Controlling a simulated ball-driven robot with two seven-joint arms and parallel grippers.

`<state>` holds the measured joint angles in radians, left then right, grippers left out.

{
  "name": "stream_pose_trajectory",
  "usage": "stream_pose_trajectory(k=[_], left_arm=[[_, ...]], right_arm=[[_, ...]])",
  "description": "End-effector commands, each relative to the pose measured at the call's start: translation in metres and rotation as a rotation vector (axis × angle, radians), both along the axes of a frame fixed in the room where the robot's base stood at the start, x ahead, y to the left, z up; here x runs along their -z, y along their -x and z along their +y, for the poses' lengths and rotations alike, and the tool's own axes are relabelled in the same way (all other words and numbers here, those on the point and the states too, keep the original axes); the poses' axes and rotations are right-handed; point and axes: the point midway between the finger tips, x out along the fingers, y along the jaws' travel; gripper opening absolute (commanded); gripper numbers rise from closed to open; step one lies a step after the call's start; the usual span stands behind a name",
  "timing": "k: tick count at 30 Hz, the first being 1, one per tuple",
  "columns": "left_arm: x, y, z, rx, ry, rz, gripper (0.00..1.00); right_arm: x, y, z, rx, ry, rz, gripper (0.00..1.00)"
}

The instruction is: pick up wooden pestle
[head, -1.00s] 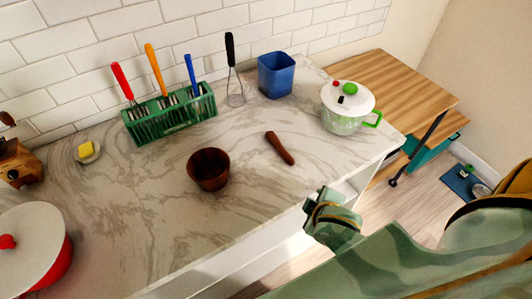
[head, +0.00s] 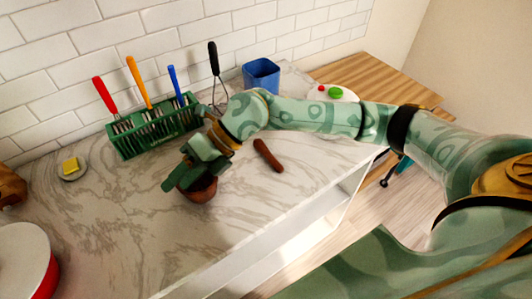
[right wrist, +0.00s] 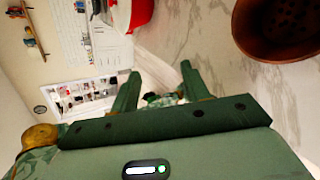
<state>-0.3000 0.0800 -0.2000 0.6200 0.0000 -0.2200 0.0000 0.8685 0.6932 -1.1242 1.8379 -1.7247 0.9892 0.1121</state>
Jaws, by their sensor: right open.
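The wooden pestle (head: 267,155) is a dark brown rod lying on the marble counter, right of the wooden bowl. The brown wooden bowl (head: 200,191) stands on the counter, partly hidden behind my right gripper. My right gripper (head: 174,178) is open and empty, over the bowl's left side in the head view. In the right wrist view, the fingers of the right gripper (right wrist: 156,88) are spread with nothing between them, and the bowl (right wrist: 280,28) is at the upper right. The pestle is not in the right wrist view. My left gripper is not in view.
A green rack (head: 153,132) with red, orange and blue handled utensils stands at the back, beside a black-handled whisk (head: 214,62) and blue container (head: 261,74). A butter dish (head: 71,168) and red pot (head: 52,277) are left. The front counter is clear.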

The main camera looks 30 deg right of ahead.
Motion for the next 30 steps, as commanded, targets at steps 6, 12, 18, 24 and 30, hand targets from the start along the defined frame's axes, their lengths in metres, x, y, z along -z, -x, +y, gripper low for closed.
stream_pose_trajectory(k=[6, 12, 18, 24, 30], left_arm=[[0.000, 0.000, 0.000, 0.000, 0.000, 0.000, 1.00], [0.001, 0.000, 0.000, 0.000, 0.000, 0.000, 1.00], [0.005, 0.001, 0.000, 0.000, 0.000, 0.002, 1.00], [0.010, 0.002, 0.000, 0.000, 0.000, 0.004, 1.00], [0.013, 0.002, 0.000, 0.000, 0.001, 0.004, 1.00]], right_arm=[[0.022, -0.050, -0.176, 0.137, 0.751, 0.077, 0.46], [0.009, -0.058, -0.244, 0.278, 0.975, 0.149, 0.46], [0.045, -0.057, -0.248, 0.285, 0.991, 0.160, 0.46], [0.093, -0.058, -0.247, 0.285, 0.988, 0.157, 0.46], [0.116, -0.058, -0.247, 0.285, 0.986, 0.155, 0.46]])
